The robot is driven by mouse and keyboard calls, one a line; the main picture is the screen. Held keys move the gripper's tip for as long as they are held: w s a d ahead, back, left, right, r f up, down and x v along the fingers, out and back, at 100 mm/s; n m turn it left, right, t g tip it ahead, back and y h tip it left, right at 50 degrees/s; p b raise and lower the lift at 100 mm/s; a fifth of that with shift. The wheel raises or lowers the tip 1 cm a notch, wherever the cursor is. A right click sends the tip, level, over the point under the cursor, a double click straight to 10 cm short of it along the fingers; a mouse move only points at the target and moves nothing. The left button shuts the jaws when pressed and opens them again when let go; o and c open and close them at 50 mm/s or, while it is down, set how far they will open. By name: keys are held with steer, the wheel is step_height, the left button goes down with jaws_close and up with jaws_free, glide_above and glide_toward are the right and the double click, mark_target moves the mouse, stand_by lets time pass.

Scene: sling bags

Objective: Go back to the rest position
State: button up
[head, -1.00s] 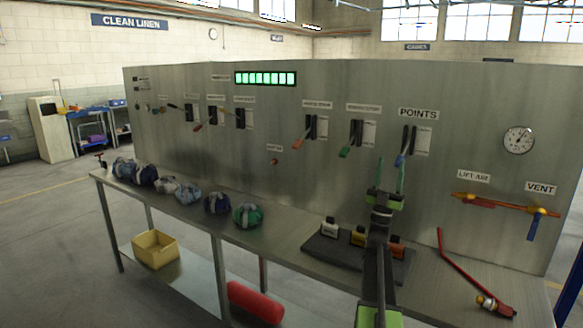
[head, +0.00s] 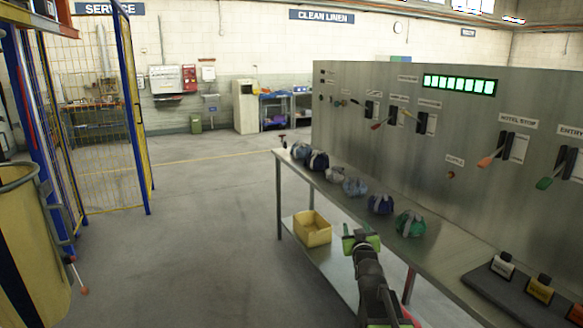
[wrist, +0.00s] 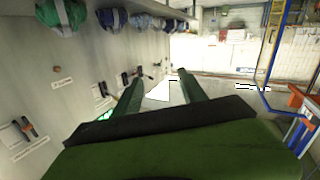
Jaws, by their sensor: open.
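My gripper (head: 361,238) is in front of the bench in the head view, at the end of my raised arm, with nothing in it. In the wrist view its two green fingers (wrist: 160,88) stand apart with only background between them. The wrist picture is upside down. The bench (head: 448,266) runs along the steel panel, with several rolled bags on it. The green bag (head: 409,224) is the nearest bag, right of my gripper in the picture, and the dark blue bag (head: 380,204) is beside it. My gripper touches neither as far as I can see.
The steel panel (head: 385,150) with levers stands behind the bench. A yellow bin (head: 312,229) sits on the lower shelf. A yellow mesh gate (head: 100,120) and a large yellow tub (head: 30,240) stand at left. Open floor (head: 200,230) lies between.

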steer(key=s+a+f+g+y, duration=0.1)
steer(key=s+a+f+g, duration=0.2)
steer(key=s+f+g, duration=0.35)
steer(key=s+a+f+g, duration=0.3)
steer(key=s+f, duration=0.5)
steer(key=f, duration=0.2)
steer(key=s+f+g, duration=0.2)
steer(key=s+g, duration=0.2)
steer(key=s, duration=0.3)
steer(key=s+f+m+g, duration=0.1)
steer(key=s+f+g, duration=0.2)
steer(key=s, duration=0.5)
steer(key=shift+s+f+g, duration=0.3)
steer(key=shift+g, duration=0.15)
steer(key=shift+d, duration=0.1)
